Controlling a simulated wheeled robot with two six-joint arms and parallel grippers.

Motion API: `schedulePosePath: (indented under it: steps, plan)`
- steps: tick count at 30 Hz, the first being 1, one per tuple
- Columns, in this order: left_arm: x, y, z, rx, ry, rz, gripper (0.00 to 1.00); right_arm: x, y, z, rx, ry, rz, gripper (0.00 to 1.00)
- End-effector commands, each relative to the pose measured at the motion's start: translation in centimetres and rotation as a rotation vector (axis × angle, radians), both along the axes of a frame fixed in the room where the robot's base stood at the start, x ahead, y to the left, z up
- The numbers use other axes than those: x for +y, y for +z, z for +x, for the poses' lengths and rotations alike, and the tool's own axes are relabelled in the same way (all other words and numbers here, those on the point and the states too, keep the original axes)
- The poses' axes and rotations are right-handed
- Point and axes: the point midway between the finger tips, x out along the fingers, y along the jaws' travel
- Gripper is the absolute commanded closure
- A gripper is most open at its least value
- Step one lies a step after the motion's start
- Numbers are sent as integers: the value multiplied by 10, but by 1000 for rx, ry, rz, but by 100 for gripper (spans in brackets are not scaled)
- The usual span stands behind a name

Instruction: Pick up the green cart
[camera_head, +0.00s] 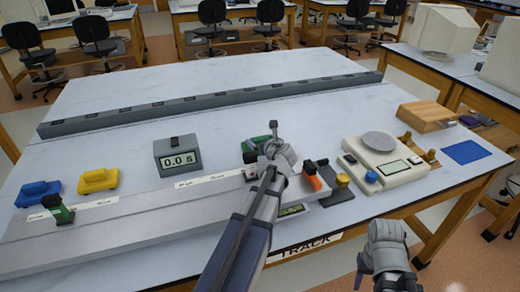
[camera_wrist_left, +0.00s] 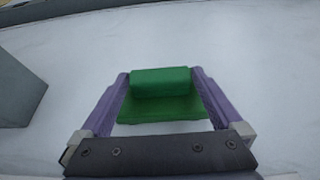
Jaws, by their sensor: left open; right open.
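The green cart (camera_head: 253,144) is on the table behind the grey track, partly hidden by my left gripper (camera_head: 275,146) in the head view. In the left wrist view the green cart (camera_wrist_left: 160,92) has a raised block on a wider base. The purple fingers of my left gripper (camera_wrist_left: 162,76) are open, one on each side of the cart. I cannot tell whether they touch it. My right gripper (camera_head: 388,262) is at the lower right, in front of the table and away from the cart; its fingers are hard to make out.
A grey track (camera_head: 130,228) runs along the front, with a green-topped gate (camera_head: 62,212) and orange part (camera_head: 312,177) on it. A timer (camera_head: 177,157), yellow cart (camera_head: 98,181), blue cart (camera_head: 38,193) and scale (camera_head: 385,160) stand nearby. A long grey rail (camera_head: 210,104) lies behind.

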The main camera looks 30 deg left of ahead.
Motion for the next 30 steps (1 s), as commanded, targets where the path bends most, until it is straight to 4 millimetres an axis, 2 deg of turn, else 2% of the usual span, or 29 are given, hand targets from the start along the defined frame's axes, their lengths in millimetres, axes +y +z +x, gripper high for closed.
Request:
schedulePosePath:
  steps: [2,5,24,25,30]
  plan:
    - [0,1,-1,0,0,0,0,0,1,0,0,0,0,50]
    - [-1,1,-1,0,0,0,10,0,1,0,0,0,0,50]
    - [-1,1,-1,0,0,0,82,0,1,0,0,0,0,50]
    - [-1,1,-1,0,0,0,85,0,1,0,0,0,0,50]
    - [-1,1,0,0,-1,0,85,0,1,0,0,0,0,50]
